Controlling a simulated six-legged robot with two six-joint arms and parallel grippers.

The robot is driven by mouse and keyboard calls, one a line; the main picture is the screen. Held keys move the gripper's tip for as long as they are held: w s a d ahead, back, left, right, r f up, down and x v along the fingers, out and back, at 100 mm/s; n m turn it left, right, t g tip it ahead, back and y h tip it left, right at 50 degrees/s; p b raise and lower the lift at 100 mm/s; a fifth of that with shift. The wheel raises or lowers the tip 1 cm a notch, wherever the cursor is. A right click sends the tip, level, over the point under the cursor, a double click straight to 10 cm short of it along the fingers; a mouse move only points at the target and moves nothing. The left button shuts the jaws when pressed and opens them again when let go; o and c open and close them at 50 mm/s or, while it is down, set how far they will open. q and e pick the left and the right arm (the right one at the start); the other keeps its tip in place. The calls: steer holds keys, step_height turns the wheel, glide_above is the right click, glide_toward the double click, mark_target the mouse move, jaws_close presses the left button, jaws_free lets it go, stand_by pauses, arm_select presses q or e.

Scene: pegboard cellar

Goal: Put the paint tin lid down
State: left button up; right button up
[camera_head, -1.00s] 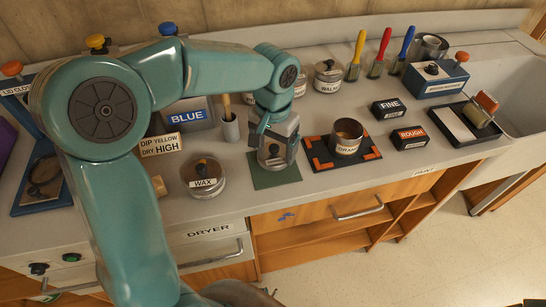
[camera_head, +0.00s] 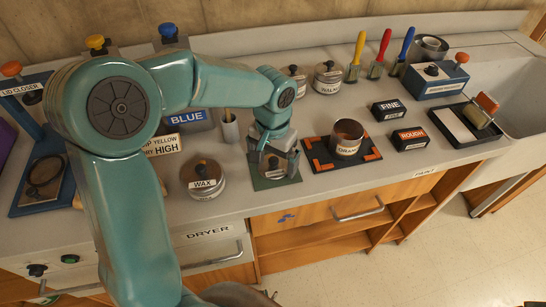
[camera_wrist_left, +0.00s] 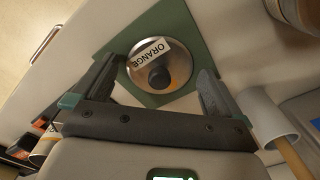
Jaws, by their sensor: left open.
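The paint tin lid (camera_wrist_left: 178,62) is a round metal disc with a dark knob and an ORANGE label. It lies on the green mat (camera_wrist_left: 143,31), and it also shows in the head view (camera_head: 276,171). My left gripper (camera_head: 272,152) is over the mat. In the left wrist view its open fingers (camera_wrist_left: 158,67) stand on either side of the lid, with gaps between them and the knob. The open ORANGE tin (camera_head: 347,147) stands on a dark mat with orange corners (camera_head: 372,155), right of the green mat. My right gripper is not in view.
A WAX tin (camera_head: 203,184) stands left of the green mat. A grey cup (camera_head: 229,130) is close behind it. FINE (camera_head: 389,112) and ROUGH (camera_head: 411,140) blocks lie to the right. The counter's front edge runs close before the mats.

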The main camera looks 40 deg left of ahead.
mark_target(273, 161)
arm_select(q)
step_height(273, 161, up, 12)
steer(key=p, duration=0.1)
steer(key=shift+r, duration=0.15)
stand_by(0.6)
